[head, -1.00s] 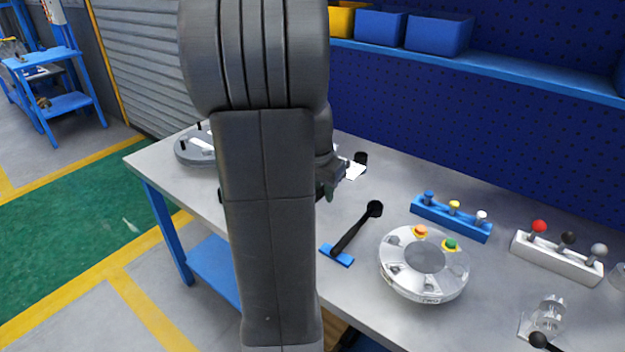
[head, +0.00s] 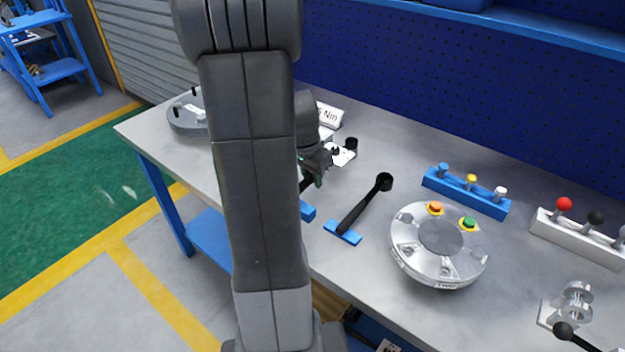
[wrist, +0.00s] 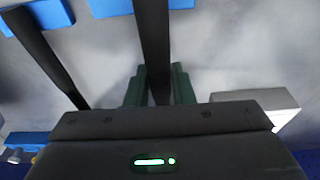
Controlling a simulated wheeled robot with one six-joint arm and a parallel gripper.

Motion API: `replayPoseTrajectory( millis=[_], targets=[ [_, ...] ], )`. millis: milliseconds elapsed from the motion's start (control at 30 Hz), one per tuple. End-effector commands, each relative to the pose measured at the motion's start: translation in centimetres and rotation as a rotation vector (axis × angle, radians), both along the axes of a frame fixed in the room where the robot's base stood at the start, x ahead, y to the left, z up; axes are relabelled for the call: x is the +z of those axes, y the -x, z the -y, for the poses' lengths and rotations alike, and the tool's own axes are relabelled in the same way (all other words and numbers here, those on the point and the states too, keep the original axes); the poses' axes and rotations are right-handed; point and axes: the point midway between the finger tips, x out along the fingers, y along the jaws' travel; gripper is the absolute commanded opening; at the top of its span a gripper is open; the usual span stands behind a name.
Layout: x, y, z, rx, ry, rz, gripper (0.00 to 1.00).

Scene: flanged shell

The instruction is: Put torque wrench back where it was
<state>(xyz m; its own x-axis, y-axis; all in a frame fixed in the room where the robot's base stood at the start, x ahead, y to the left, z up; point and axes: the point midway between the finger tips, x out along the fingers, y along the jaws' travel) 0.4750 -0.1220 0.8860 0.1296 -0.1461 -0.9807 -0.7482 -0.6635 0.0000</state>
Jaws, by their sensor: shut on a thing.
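My gripper (head: 317,170) is over the grey workbench, partly behind my own arm. In the wrist view its green fingers (wrist: 158,86) are shut on a dark torque wrench (wrist: 153,45). That wrench's shaft (head: 306,184) shows only in part in the head view. A blue block (wrist: 110,8) is at its far end, also seen in the head view (head: 307,211). I cannot tell whether wrench and block touch. A second black wrench (head: 364,207) lies to the right with a blue block (head: 342,232) at its near end; it shows at the left in the wrist view (wrist: 45,55).
A label with "Nm" (head: 328,114) and a black round piece (head: 351,143) are behind the gripper. A silver flanged shell (head: 440,245), a blue rack (head: 465,194) and a white rack (head: 580,238) stand to the right. A grey disc (head: 185,115) is at the far left.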

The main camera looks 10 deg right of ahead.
Motion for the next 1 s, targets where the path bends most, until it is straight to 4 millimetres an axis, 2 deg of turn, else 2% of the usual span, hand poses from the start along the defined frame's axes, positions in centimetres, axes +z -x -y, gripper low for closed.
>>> replayPoseTrajectory(
  millis=[100,533,567,633,667,1000],
  targets=[
    [-1.1,-0.1,0.0,0.0,0.001,0.002,0.0],
    [-1.7,-0.1,0.0,0.002,0.001,0.005,0.0],
    [-1.6,0.0,0.0,0.0,0.0,0.001,0.28],
    [-1.6,0.0,0.0,0.0,0.0,0.001,0.41],
    [-1.6,0.0,0.0,0.0,0.0,0.001,0.43],
    [-1.3,0.0,0.0,0.0,0.0,0.001,0.43]
  ],
)
